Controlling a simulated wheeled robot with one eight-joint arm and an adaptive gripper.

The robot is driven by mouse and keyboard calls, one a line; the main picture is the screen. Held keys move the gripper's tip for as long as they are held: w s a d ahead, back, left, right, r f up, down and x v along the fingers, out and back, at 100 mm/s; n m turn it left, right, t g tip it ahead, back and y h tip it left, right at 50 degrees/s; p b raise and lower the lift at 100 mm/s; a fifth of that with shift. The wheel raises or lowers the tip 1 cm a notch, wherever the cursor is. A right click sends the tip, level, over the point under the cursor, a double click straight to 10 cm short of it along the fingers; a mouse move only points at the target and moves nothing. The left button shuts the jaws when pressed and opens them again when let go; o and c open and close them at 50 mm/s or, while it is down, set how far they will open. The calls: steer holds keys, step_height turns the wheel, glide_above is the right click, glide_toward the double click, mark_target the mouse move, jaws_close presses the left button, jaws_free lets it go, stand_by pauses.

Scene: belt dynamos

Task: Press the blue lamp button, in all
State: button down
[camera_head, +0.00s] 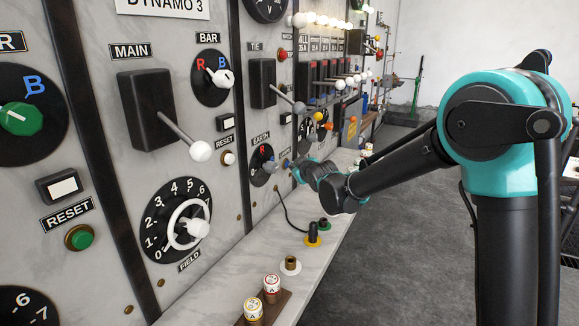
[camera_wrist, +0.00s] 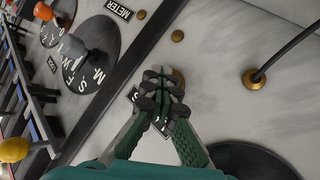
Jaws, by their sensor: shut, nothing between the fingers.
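My gripper shows in the wrist view (camera_wrist: 163,82) with its two fingers together and nothing between them. The fingertips are at the grey panel, over a small brass-rimmed fitting (camera_wrist: 179,76) and partly over a small label. The fingers hide most of this fitting, so its colour and any contact cannot be told. In the head view, my gripper (camera_head: 297,171) is at the panel, right of the EARTH dial (camera_head: 262,165). A small bluish button (camera_head: 286,163) shows just left of the fingertips, partly hidden and too small to make out well.
In the wrist view, a black cable enters a brass socket (camera_wrist: 254,79) to the right. A METER dial with a grey pointer knob (camera_wrist: 72,46) is at the left. A marble ledge (camera_head: 270,250) with several terminals runs below the panel.

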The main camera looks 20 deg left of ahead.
steer(key=shift+d, duration=0.9)
steer(key=shift+s+d, duration=0.15)
steer(key=shift+d, duration=1.1)
steer(key=shift+s+d, duration=0.1)
steer(key=shift+d, duration=1.15)
